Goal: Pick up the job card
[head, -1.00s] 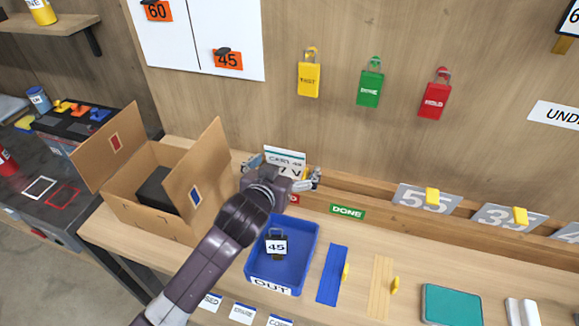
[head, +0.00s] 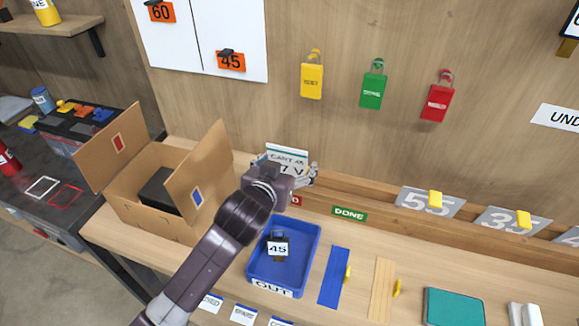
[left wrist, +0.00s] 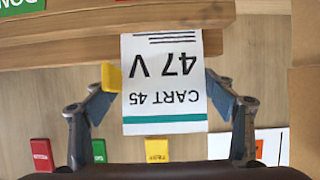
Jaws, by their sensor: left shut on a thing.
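The job card (head: 288,153) is a white card with a teal stripe and the text "CART 45" and "47 V". It stands upright near the back wall, behind the left gripper in the head view. In the left wrist view the card (left wrist: 163,105) appears upside down, between the two fingers. My left gripper (left wrist: 166,88) is shut on the card, with a finger at each side edge. In the head view the left gripper (head: 288,168) hides the card's lower part. My right gripper is not in view.
An open cardboard box (head: 148,216) stands left of my arm. A blue OUT tray (head: 314,250) holds a tag marked 45 (head: 278,248). A wooden rail with a green DONE label (head: 349,214) runs along the wall.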

